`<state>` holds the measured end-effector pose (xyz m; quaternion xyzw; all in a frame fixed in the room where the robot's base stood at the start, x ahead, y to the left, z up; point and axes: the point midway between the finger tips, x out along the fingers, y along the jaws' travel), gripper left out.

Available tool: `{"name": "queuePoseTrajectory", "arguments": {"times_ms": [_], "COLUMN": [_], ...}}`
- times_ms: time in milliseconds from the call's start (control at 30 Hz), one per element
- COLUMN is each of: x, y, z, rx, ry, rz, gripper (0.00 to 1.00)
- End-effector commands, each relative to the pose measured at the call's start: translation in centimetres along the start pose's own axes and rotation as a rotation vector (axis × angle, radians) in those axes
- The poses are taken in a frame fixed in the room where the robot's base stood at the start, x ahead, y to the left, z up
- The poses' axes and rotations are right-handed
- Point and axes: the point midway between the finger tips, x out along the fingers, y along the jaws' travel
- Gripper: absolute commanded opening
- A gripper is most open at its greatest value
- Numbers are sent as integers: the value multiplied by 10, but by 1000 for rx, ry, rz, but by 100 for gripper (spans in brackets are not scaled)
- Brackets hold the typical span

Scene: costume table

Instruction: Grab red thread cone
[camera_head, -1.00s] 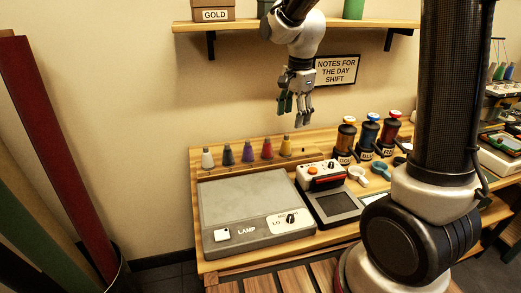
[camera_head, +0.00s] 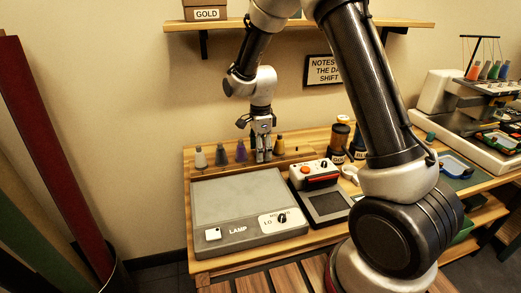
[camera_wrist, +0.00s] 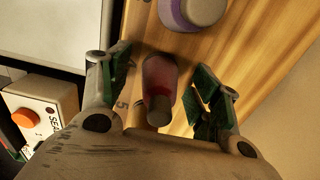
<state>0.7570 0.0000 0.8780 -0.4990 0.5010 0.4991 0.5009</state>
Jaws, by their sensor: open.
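The red thread cone (camera_wrist: 158,78) stands on the wooden rack (camera_wrist: 270,45) in the wrist view, between the two spread fingers. In the head view it is hidden behind the fingers. My gripper (camera_head: 262,155) is open and lowered over the rack between the purple cone (camera_head: 241,152) and the yellow cone (camera_head: 279,148). In the wrist view my gripper (camera_wrist: 166,84) shows green pads on both sides of the red cone, with visible gaps to it.
A white cone (camera_head: 200,158) and a dark grey cone (camera_head: 221,155) stand further left on the rack. A lamp box (camera_head: 240,205) and a sealer device (camera_head: 315,173) lie in front. Larger spools (camera_head: 340,138) stand to the right. A shelf (camera_head: 220,26) hangs above.

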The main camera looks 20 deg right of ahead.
Motion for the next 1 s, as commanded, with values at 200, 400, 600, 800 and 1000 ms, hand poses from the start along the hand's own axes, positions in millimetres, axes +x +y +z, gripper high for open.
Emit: {"name": "queuePoseTrajectory", "arguments": {"times_ms": [200, 400, 600, 800, 1000], "x": [1, 1, 0, -1, -15], "y": [0, 0, 0, 0, -1], "z": [0, 0, 0, 0, 0], "rx": [0, 0, 0, 0, 0], "ry": [0, 0, 0, 0, -1], "rz": [0, 0, 0, -1, -3], "gripper": [63, 27, 12, 12, 12]}}
